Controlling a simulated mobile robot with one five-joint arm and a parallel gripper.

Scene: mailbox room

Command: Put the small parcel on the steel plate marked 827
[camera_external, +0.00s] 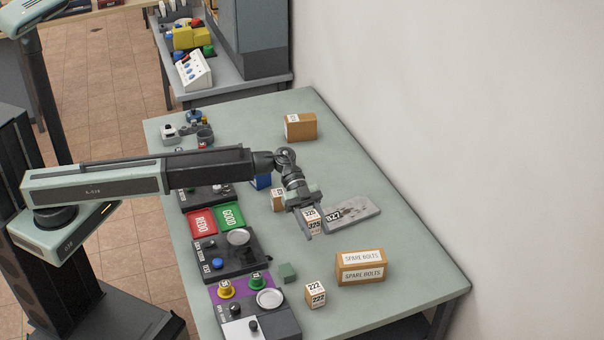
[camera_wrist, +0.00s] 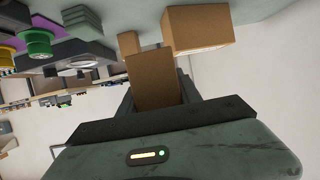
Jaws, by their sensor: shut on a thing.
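My gripper (camera_external: 311,217) is shut on a small brown parcel (camera_external: 314,222) with a white label that seems to read 325. The held parcel also shows in the wrist view (camera_wrist: 155,80), between the two dark fingers. The grey steel plate (camera_external: 358,208) marked 827 lies flat on the table just right of the parcel in the external view. The parcel appears beside the plate's marked left end; its height above the table is hard to tell. Another small parcel (camera_external: 277,199) is left of my gripper, partly hidden. A parcel marked 222 (camera_external: 316,294) stands nearer the front.
A SPARE BOLTS box (camera_external: 360,267) stands in front of the plate and shows in the wrist view (camera_wrist: 197,28). A brown box (camera_external: 300,127) stands farther back. Red and green trays (camera_external: 215,219), button panels (camera_external: 230,255) and a green block (camera_external: 288,272) line the left side.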

